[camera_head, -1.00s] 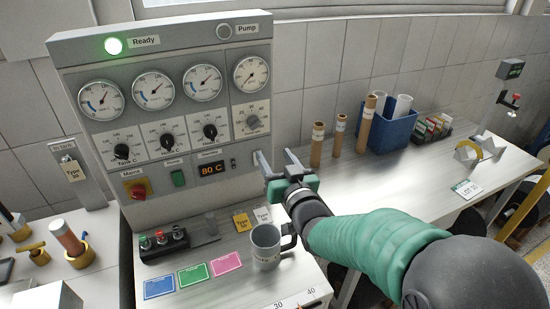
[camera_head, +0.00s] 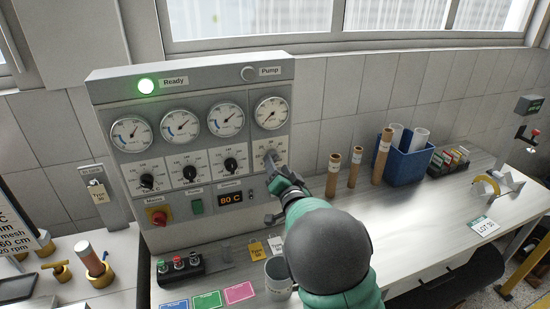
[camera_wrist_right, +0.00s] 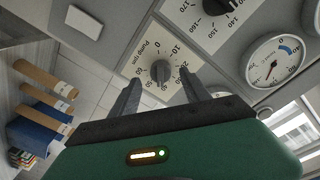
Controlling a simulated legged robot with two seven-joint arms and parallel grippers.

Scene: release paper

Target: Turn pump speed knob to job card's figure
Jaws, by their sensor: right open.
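The pump speed knob (camera_wrist_right: 160,72) is a grey knob on a white plate marked "Pump rpm", with figures around it. In the head view its plate (camera_head: 279,147) is at the right end of the panel's knob row. My right gripper (camera_head: 274,172) is in front of it and partly hides the knob. In the wrist view the right gripper's (camera_wrist_right: 160,91) open fingers lie either side of the knob, with gaps. Where the knob points is too small to tell. A card (camera_head: 14,232), perhaps the job card, is cut off at the left edge; its last line shows "20 rpm".
Three more knobs, such as the nearest one (camera_head: 231,165), sit left on the panel under round gauges. A grey mug (camera_head: 279,271) stands below my arm. Brown tubes (camera_head: 333,175) and a blue bin (camera_head: 408,160) stand on the bench to the right.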

